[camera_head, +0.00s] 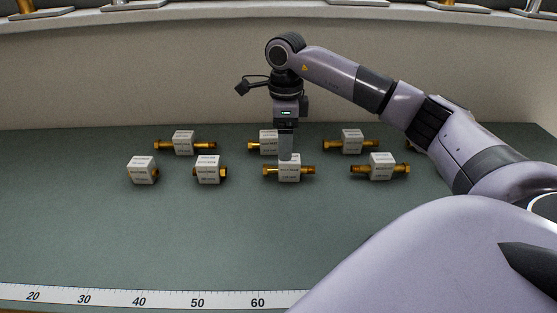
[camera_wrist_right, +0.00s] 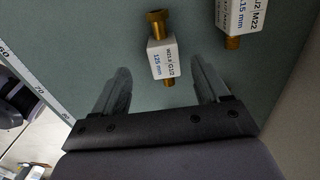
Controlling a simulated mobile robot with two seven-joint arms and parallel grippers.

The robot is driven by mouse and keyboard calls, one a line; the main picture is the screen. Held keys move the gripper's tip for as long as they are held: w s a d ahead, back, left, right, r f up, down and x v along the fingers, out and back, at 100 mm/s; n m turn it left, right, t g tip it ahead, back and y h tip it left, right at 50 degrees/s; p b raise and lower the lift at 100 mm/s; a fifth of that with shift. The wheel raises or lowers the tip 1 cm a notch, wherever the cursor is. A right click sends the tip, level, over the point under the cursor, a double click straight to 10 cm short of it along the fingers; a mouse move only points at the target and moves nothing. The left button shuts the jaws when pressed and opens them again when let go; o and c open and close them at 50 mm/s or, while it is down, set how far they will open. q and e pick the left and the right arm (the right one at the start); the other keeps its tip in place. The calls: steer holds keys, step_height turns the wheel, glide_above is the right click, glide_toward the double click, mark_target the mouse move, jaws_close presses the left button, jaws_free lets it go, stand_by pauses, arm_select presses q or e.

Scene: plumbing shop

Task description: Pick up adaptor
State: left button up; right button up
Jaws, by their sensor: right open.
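Several adaptors, each a brass fitting with a white labelled block around its middle, lie on the green mat (camera_head: 200,230). One adaptor (camera_head: 290,172) is at the middle of the front row, directly below my right gripper (camera_head: 286,157). In the right wrist view an adaptor (camera_wrist_right: 162,58) lies ahead of and between the two fingers of my right gripper (camera_wrist_right: 160,82), which are spread apart and empty. Its label reads about 125 mm. The gripper points down, and the head view does not show clearly whether it touches the block. My left gripper is not in view.
Other adaptors stand close by: one behind (camera_head: 264,142), one at the back right (camera_head: 352,141), one at the front right (camera_head: 382,167) and one to the left (camera_head: 209,170). A white ruler (camera_head: 140,298) runs along the front edge. The mat's front is clear.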

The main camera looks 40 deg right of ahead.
mark_target(289, 168)
steer(key=f, duration=0.4)
steer(key=d+f+p, duration=0.1)
steer(key=f, duration=0.1)
steer(key=shift+s+f, duration=0.2)
steer(key=shift+f, duration=0.2)
steer(key=c, duration=1.1)
